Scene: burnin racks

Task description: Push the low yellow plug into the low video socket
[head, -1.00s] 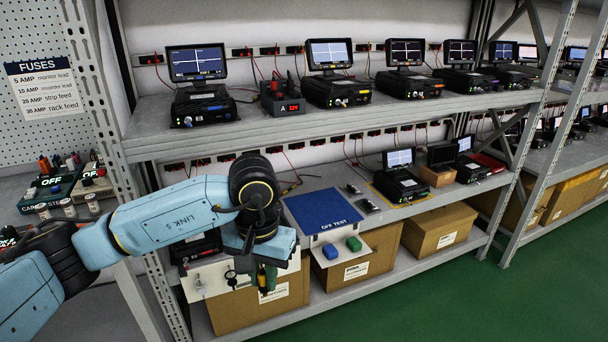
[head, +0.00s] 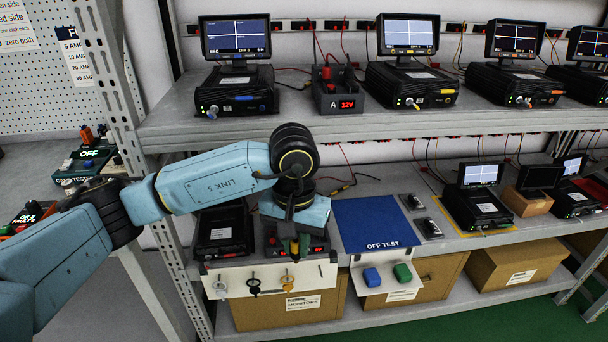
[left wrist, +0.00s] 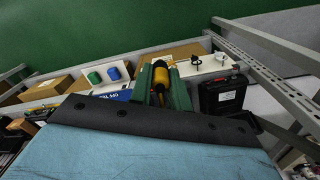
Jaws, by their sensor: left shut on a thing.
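My left gripper (head: 297,246) points down in front of the lower shelf, its green fingers shut on a yellow plug (head: 294,247). The left wrist view shows the yellow plug (left wrist: 159,76) between the green fingers (left wrist: 178,92). The plug's tip is too small to make out. A black unit (head: 222,232) stands on the lower shelf, left of the gripper. A unit with red displays (head: 316,250) is partly hidden behind the gripper. I cannot make out the low video socket. My right gripper is out of view.
A white panel (head: 325,272) on the shelf edge bears light, black and orange-yellow hanging pieces below the gripper. A blue "OFF TEST" mat (head: 372,222) lies to the right, with blue (head: 372,277) and green (head: 403,272) blocks below. The upper shelf (head: 200,130) overhangs behind.

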